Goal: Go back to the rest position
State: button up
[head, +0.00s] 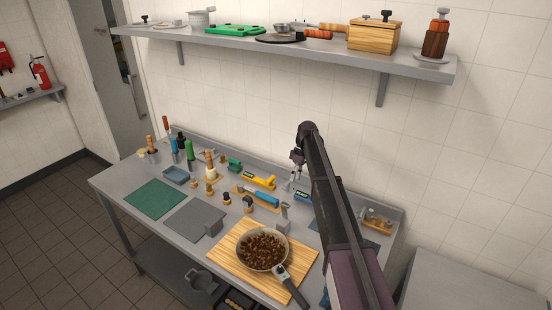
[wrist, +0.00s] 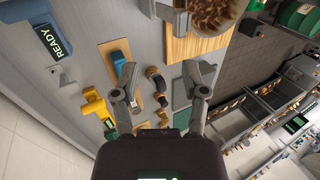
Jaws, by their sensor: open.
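My gripper (wrist: 160,82) is open and empty in the wrist view, its two fingers spread apart above the steel table. In the head view my gripper (head: 297,170) is small, at the end of my arm, over the back part of the table. The arm hides part of the table's right side. A pan (head: 262,250) filled with brown pieces sits on a wooden board at the table's front; it also shows at the top of the wrist view (wrist: 205,12).
The steel table (head: 115,183) holds a green mat (head: 155,199), a grey mat (head: 195,220), a yellow tool (head: 259,182), a blue-handled tool (head: 266,199) and several bottles. A wall shelf (head: 300,47) with a wooden box (head: 374,36) runs above. A grey surface (head: 470,285) stands at right.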

jog(key=s+d+f+m+t+h+b, duration=0.1)
jog(key=s+d+f+m+b, duration=0.1)
jog(key=s, duration=0.9)
jog(key=s+d+f+m+t+h+b, duration=0.1)
jog(key=s+d+f+m+b, duration=0.2)
jog(key=s, duration=0.8)
jog(key=s+d+f+m+t+b, duration=0.2)
jog(key=s+f+m, duration=0.3)
jog(key=s, duration=0.7)
jog(key=shift+d+m+h+b, duration=0.2)
jog(key=shift+m+h+b, duration=0.2)
jog(key=shift+m+b, duration=0.25)
jog(key=shift+s, duration=0.1)
